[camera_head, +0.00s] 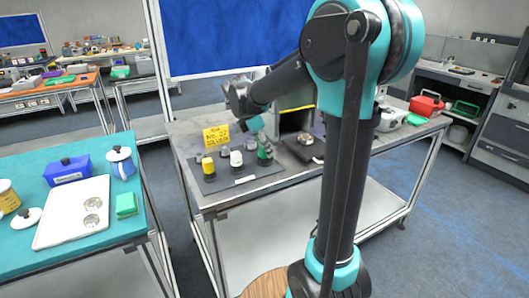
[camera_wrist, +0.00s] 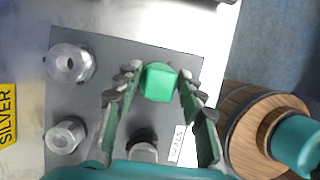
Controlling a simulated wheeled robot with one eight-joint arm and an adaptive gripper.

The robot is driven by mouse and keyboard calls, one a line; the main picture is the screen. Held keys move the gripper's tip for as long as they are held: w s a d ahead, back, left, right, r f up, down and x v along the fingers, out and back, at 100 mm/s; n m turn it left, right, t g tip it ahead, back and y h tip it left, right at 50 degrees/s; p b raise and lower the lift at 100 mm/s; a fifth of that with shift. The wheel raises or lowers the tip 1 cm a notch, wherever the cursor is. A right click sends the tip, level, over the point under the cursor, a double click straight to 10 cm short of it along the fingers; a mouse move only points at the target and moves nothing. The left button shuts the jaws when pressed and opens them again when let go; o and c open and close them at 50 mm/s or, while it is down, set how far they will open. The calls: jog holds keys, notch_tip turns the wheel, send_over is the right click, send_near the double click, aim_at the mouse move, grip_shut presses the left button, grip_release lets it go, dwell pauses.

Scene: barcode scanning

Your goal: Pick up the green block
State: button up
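The green block (camera_head: 265,152) stands at the right end of the front row on a dark mat (camera_head: 215,183) on the middle bench. In the wrist view the green block (camera_wrist: 159,82) shows between the fingertips of my gripper (camera_wrist: 159,76), with a narrow gap visible on each side. My gripper (camera_head: 256,128) points down over the block in the head view. It looks open and is not closed on the block. The block's lower part is hard to make out in the wrist view.
White (camera_head: 236,159) and yellow (camera_head: 208,165) pieces stand left of the block. Two silver cylinders (camera_wrist: 70,63) (camera_wrist: 66,135) stand behind them. A yellow sign (camera_head: 216,135) stands at the mat's back. Another green item (camera_head: 126,205) lies on the teal table (camera_head: 140,178) at left.

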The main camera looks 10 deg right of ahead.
jog(key=c, duration=0.4)
jog(key=shift+c, duration=0.4)
